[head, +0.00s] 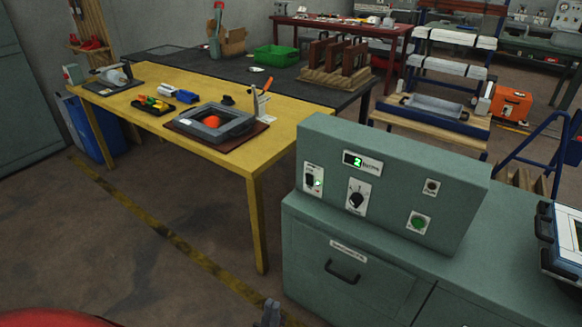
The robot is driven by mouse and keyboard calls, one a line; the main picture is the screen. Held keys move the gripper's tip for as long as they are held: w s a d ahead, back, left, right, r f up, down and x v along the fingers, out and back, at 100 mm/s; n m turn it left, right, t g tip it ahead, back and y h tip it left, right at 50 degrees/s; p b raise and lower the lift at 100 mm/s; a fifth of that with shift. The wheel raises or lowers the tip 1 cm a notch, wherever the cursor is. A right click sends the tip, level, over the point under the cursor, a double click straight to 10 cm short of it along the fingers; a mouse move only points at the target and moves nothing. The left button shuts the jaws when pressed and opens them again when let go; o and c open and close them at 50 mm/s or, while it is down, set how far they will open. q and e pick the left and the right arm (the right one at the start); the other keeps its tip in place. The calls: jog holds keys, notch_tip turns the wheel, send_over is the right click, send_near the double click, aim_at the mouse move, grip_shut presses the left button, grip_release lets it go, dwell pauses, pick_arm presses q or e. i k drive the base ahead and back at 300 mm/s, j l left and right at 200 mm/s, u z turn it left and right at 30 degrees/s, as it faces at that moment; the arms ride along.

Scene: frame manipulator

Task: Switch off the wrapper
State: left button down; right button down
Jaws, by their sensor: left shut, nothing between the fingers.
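A grey-green control box (392,183) stands on a matching cabinet (345,270). The labels are too small to read, so I cannot tell if this is the wrapper. My left gripper (271,313) shows only its tip at the bottom edge, shut and empty, below the box and apart from it. My right gripper is out of view.
A yellow table (258,172) left of the cabinet holds a dark tray-like device (212,122) with a red round thing. A rack with white rolls (455,38) is behind. The floor in front is clear.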

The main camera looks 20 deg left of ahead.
aim_at(309, 178)
jog(key=u, duration=0.55)
jog(key=i+j+z, duration=0.35)
jog(key=i+j, duration=0.55)
jog(key=j, duration=0.1)
